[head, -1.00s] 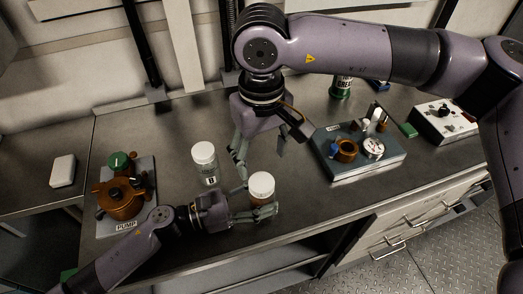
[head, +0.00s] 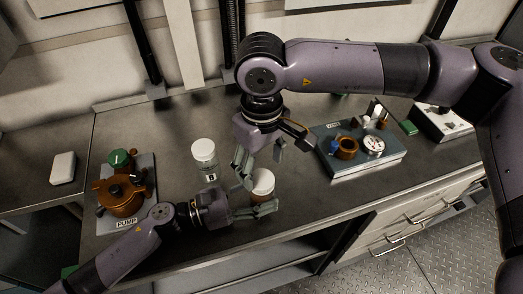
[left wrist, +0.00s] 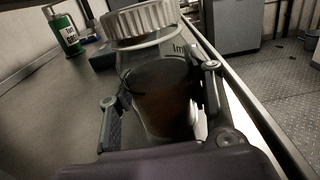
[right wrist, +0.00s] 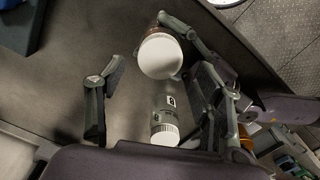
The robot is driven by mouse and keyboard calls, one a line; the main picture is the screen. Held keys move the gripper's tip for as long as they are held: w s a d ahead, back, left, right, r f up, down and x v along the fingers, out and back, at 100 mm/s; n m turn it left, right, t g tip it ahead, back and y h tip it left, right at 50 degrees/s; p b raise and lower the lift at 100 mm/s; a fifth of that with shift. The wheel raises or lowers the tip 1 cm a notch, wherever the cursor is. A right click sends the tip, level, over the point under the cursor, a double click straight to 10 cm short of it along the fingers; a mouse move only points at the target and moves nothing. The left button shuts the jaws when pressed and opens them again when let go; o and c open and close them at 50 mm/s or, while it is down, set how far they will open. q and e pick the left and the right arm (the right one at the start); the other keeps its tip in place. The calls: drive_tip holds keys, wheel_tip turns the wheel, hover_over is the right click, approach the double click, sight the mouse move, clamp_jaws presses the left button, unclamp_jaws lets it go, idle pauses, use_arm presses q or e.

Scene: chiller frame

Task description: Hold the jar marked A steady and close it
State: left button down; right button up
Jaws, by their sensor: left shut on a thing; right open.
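A jar with a white lid and brown contents (head: 263,186) stands near the bench's front edge. My left gripper (head: 264,200) is shut around its body. In the left wrist view the jar (left wrist: 160,95) is clear glass under a ribbed white lid (left wrist: 140,18); I cannot read a letter on it. The lid sits on top; how tight it is cannot be told. My right gripper (head: 261,164) is open, pointing down just above the lid. In the right wrist view the lid (right wrist: 160,56) lies between and beyond its spread fingers.
A white-lidded jar marked B (head: 205,160) stands just left, close to both grippers. The pump unit (head: 122,198) is at the left. A blue-grey tray (head: 358,165) with small parts is at the right. A green bottle (left wrist: 68,36) stands farther back.

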sight(262, 179)
drive_tip(key=shift+f, duration=1.9)
drive_tip(key=shift+c, duration=0.2)
